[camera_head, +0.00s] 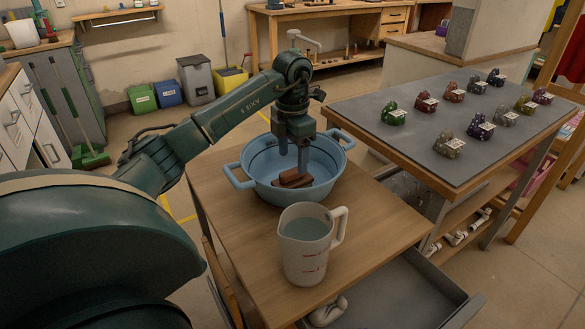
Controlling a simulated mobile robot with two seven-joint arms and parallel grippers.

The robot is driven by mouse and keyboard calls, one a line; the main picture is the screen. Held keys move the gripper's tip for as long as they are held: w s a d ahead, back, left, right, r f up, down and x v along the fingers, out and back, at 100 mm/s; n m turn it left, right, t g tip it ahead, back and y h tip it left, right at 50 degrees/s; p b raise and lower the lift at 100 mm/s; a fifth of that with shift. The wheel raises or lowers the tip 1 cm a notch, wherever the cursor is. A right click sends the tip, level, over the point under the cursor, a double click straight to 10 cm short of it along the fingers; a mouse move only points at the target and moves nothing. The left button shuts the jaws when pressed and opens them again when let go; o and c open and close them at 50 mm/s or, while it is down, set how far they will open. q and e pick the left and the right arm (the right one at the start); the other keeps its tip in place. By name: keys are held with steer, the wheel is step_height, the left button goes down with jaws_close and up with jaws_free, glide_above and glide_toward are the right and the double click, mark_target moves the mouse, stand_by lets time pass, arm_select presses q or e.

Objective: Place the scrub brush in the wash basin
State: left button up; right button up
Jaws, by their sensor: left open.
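The blue wash basin (247,184) has two side handles and stands on the wooden table. A brown wooden block-like object, which looks like the scrub brush (291,181), lies inside the basin at its bottom. Its bristles cannot be made out. My left gripper (294,165) reaches down into the basin, with its fingers pointing down at or just above the brush. It is open; whether a finger touches the brush cannot be told. My right gripper is not in view.
A measuring jug (305,253) with water stands on the wooden table (375,222) just in front of the basin. An open grey drawer (395,300) sticks out below. A grey-topped table (450,125) with several small coloured items stands at right.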

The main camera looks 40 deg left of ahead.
mark_target(292, 169)
arm_select(q)
step_height(292, 169, up, 5)
steer(key=shift+p, duration=0.3)
steer(key=shift+r, duration=0.55)
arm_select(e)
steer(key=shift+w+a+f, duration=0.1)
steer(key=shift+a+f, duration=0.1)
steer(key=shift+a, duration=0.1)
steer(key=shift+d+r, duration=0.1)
